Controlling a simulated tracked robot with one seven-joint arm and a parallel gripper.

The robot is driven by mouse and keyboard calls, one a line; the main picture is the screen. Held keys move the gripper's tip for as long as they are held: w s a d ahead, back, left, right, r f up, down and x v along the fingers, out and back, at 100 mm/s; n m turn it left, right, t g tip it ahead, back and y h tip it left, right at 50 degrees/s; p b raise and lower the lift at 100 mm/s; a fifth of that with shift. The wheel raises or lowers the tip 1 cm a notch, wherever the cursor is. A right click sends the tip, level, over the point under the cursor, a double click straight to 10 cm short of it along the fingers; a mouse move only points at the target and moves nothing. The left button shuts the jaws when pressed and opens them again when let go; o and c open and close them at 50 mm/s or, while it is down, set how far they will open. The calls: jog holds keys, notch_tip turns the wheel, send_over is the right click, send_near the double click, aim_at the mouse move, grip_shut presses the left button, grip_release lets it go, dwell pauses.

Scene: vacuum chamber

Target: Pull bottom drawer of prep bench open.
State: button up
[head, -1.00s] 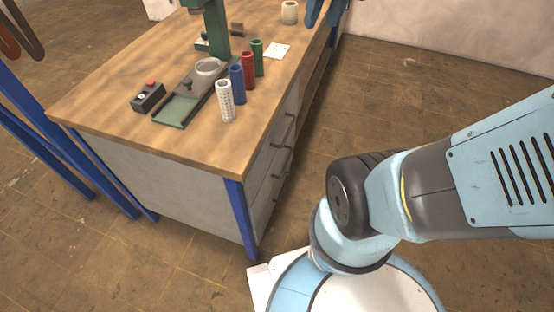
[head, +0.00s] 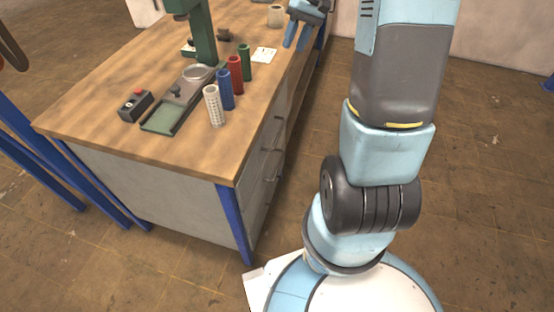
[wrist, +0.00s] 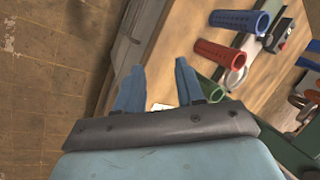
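The prep bench (head: 110,85) has a wooden top, and its drawer side faces right in the head view. Dark bar handles run down that side, seen at a steep angle. The bottom drawer (head: 259,208) is low on it, near the blue corner leg, and looks closed. My gripper (head: 295,46) is above the far right part of the bench top, well away from the bottom drawer. In the wrist view its two blue fingers (wrist: 158,90) are spread with nothing between them. The wrist view does not clearly show the bottom drawer.
White, blue, red and green cylinders (head: 226,90) stand near the bench's right edge. A green press (head: 203,40), a tray (head: 165,118) and a control box (head: 135,105) are also on top. The floor (head: 480,170) to the right is open.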

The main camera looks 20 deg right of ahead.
jog(key=w+d+f+g+y, duration=0.1)
jog(key=w+d+f+y, duration=0.15)
jog(key=f, duration=0.65)
jog(key=w+d+f+y, duration=0.1)
jog(key=w+d+f, duration=0.3)
jog(key=f, duration=0.4)
jog(key=m+t+y, duration=0.4)
jog(key=t+y, duration=0.2)
jog(key=y, duration=0.2)
send_near(279, 190)
jog(key=shift+h, duration=0.25)
jog(key=x, duration=1)
jog(key=shift+a+f, duration=0.2)
grip_shut()
